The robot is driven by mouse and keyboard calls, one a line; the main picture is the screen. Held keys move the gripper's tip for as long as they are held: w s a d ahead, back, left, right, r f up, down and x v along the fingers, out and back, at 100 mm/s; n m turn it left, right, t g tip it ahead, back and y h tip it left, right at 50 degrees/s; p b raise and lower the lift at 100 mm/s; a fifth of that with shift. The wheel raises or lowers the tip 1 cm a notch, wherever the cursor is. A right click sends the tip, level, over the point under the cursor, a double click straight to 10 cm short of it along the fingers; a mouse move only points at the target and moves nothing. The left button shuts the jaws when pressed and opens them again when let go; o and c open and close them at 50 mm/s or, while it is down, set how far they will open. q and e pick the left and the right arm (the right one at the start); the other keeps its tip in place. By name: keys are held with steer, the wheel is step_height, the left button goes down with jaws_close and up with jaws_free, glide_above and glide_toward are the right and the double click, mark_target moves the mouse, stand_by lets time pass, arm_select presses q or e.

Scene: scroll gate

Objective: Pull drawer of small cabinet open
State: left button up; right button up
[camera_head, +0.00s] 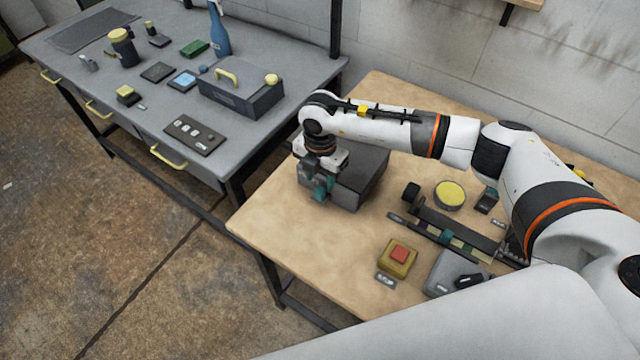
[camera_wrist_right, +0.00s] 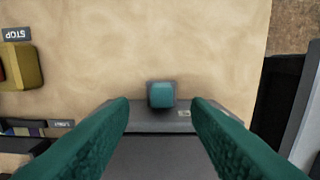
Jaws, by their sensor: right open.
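The small grey cabinet (camera_head: 362,180) stands on the wooden table, partly hidden by my right arm. In the right wrist view the cabinet's top (camera_wrist_right: 160,160) lies at the bottom, with a teal drawer handle (camera_wrist_right: 161,95) jutting out from its front edge. My right gripper (camera_head: 322,192) is over the cabinet's front, pointing down. In the right wrist view its green fingers (camera_wrist_right: 160,112) are spread, one on each side of the handle, with clear gaps and no visible contact. The drawer front is seen from above, and I cannot tell how far it is out. My left gripper is not seen.
The wooden table (camera_head: 290,215) also holds a red button on a yellow box (camera_head: 398,256), a yellow round disc (camera_head: 449,194), a slotted strip (camera_head: 450,236) and a grey switch box (camera_head: 452,275). A grey workbench (camera_head: 150,100) with tools stands left, across a gap.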

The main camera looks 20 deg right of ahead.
mark_target(320, 189)
step_height(320, 189, down, 4)
steer(key=shift+w+f+p, duration=0.15)
steer(key=shift+f+p, duration=0.1)
steer(key=shift+p, duration=0.1)
steer(key=shift+f, duration=0.7)
steer(key=shift+c, duration=0.7)
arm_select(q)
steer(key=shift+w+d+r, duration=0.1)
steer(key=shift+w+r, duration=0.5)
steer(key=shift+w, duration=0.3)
arm_select(e)
jaws_close()
